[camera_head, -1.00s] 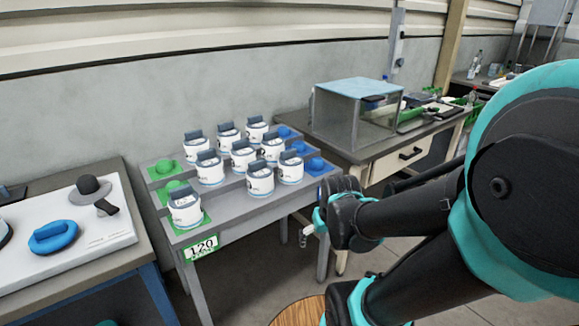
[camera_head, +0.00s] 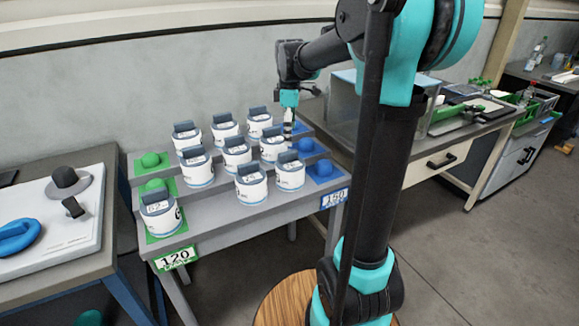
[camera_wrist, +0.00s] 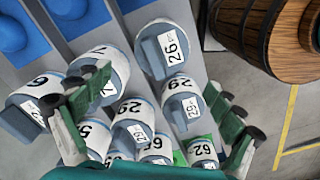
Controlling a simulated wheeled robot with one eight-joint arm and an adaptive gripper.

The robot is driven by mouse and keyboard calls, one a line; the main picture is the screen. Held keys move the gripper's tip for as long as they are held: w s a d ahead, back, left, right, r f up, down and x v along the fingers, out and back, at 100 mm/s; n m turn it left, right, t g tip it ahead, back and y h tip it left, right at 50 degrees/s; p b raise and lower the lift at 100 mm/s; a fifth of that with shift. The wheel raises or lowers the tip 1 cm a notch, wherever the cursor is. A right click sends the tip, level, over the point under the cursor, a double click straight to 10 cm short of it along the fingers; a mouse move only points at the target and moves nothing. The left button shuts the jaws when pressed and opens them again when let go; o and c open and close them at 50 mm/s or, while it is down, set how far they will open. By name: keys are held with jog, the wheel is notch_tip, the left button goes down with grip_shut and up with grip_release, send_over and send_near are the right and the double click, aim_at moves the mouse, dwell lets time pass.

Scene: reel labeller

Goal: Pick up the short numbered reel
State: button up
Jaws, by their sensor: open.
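Several numbered reels, white cylinders with blue-grey tops, stand in rows on a grey stepped rack (camera_head: 215,215) in the head view. The front-left reel (camera_head: 160,213) stands on a green pad; another reel (camera_head: 251,184) is at the front middle. I cannot tell which is the short one. In the wrist view, a reel marked 26 (camera_wrist: 165,48) is at the top middle, a reel marked 29 (camera_wrist: 182,106) lies below it, and one marked 62 (camera_wrist: 203,152) is by green. My gripper (camera_head: 288,128) is open and empty above the rack's right part; its spread fingers (camera_wrist: 158,88) also frame reels in the wrist view.
Green pads with knobs (camera_head: 151,160) line the rack's left side, blue ones (camera_head: 322,168) its right. Labels read 120 (camera_head: 175,258) and 150 (camera_head: 334,198). A bench with a clear box stands right; a white board (camera_head: 60,225) lies left. A wooden barrel (camera_wrist: 262,40) stands beside the rack.

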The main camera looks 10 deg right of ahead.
aim_at(290, 174)
notch_tip(290, 174, down, 16)
jog(key=shift+s+a+f, duration=0.1)
jog(key=shift+s+f, duration=0.05)
jog(key=shift+f, duration=0.1)
dwell(0.4)
jog(key=c, duration=0.9)
